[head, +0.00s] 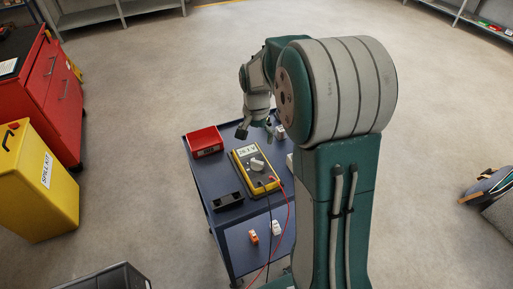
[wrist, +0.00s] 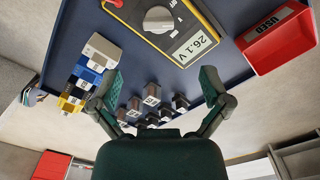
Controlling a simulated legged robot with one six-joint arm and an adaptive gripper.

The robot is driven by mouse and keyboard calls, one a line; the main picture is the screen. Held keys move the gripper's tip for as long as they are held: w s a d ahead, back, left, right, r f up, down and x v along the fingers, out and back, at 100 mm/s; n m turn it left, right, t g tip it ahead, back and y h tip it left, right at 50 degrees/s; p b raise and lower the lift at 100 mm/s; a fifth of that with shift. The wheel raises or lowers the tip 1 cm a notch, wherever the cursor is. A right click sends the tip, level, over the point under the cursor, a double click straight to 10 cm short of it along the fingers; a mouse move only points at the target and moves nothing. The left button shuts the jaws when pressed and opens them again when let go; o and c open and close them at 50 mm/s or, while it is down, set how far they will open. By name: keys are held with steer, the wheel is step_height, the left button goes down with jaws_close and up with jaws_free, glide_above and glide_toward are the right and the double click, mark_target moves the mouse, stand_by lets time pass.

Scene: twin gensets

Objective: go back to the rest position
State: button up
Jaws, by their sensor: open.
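My gripper (head: 256,132) hangs over the far end of a blue cart (head: 207,176), with the arm bent forward. In the wrist view my gripper (wrist: 160,92) has its two green fingers spread wide, with nothing held between them. Several small dark labelled blocks (wrist: 151,93) appear between the fingers, below them on the cart. A yellow multimeter (head: 257,170) lies on the cart; its display in the wrist view reads 26.1 V (wrist: 194,46). A red bin (head: 205,141) marked USED (wrist: 277,38) stands at the cart's corner.
White, blue and yellow blocks (wrist: 100,50) stand in a row beside the gripper. A yellow spill kit (head: 40,190) and red cabinet (head: 55,90) stand left. Open floor surrounds the cart.

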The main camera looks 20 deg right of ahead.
steer(key=shift+r, duration=0.55)
steer(key=s+a+r+n+t, duration=0.35)
steer(key=s+a+r, duration=0.25)
steer(key=s+r, duration=0.4)
steer(key=s+a+r+n+t, duration=0.1)
steer(key=s+n, duration=0.1)
steer(key=s, duration=0.4)
steer(key=s+a+r+n+t, duration=0.1)
steer(key=s+a+n, duration=0.1)
steer(key=s, duration=0.4)
steer(key=shift+s+a+n, duration=0.15)
steer(key=shift+a+n, duration=0.1)
steer(key=shift+n, duration=0.5)
